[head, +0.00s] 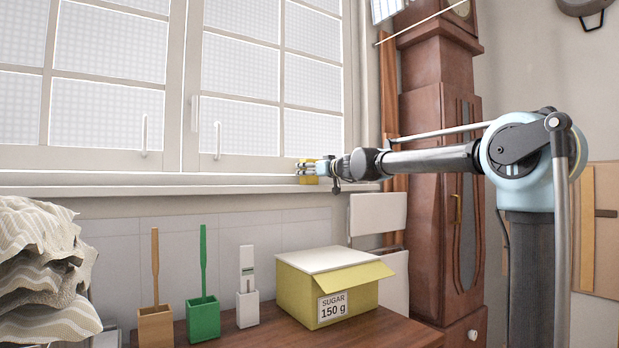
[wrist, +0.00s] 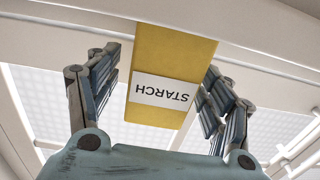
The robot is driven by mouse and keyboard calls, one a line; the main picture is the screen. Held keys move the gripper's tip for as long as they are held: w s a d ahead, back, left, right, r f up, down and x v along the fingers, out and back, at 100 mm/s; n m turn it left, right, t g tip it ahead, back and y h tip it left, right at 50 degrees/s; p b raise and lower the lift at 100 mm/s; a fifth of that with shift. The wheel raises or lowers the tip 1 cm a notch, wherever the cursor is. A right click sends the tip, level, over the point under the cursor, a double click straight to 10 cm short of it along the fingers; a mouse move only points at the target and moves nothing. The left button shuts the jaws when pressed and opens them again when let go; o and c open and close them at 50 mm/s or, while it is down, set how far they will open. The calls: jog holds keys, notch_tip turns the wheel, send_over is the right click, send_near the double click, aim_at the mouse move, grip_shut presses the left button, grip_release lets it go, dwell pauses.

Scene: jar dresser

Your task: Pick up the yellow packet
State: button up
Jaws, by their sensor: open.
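A yellow packet (head: 311,181) stands on the window sill in the head view, partly hidden by my gripper (head: 308,168). In the wrist view the yellow packet (wrist: 172,55) has a white label reading STARCH, seen upside down. My gripper (wrist: 160,80) is open, with one finger on each side of the packet. A gap shows between the left finger and the packet. The right finger is close to the packet's right edge; I cannot tell whether it touches.
A yellow box (head: 300,290) labelled SUGAR 150 g stands on the wooden dresser (head: 385,333) below. Brown (head: 156,325), green (head: 203,320) and white (head: 247,309) holders stand left of it. The sill (head: 150,182) is clear left of the packet. A tall clock (head: 440,150) stands right.

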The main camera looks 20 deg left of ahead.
jog(key=shift+w+a, duration=0.25)
jog(key=shift+a, duration=0.05)
jog(key=c, duration=1.3)
